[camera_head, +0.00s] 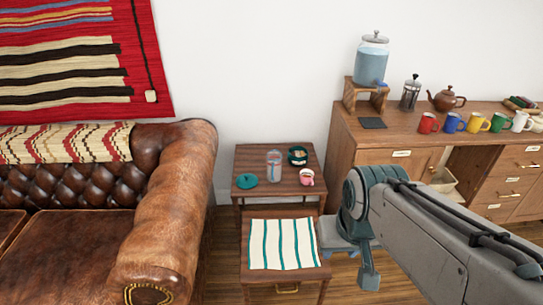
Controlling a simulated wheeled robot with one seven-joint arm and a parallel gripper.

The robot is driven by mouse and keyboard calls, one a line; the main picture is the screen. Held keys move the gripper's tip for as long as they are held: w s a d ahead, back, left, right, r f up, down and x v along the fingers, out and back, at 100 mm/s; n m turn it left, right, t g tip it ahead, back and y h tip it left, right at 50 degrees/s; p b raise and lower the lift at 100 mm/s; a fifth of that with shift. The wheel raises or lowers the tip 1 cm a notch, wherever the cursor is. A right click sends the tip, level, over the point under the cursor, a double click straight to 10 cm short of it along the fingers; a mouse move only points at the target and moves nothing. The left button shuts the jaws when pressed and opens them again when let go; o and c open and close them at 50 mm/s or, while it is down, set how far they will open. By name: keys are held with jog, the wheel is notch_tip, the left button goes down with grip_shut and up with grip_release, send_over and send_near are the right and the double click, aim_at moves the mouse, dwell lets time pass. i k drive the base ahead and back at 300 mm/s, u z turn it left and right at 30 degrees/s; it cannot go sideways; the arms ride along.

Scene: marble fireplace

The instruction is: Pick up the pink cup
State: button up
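The pink cup (307,177) stands upright on the right side of a small dark wooden side table (239,182). Something dark shows in its mouth. My arm reaches in from the lower right, and its grey-green end section is right of the cup and apart from it. A part of my gripper (369,279) seems to hang down at the lower end, right of the striped cloth. The fingers cannot be made out clearly, so I cannot tell whether they are open or shut.
A clear glass jar (274,166), a teal lid (246,181) and a dark green bowl (298,155) share the table. A lower stand with a striped cloth (283,243) is in front. A leather sofa (170,220) is left; a cabinet (350,140) with several mugs is right.

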aim_at(307, 175)
jog(key=u, duration=0.3)
jog(key=i, duration=0.85)
jog(key=u, duration=0.65)
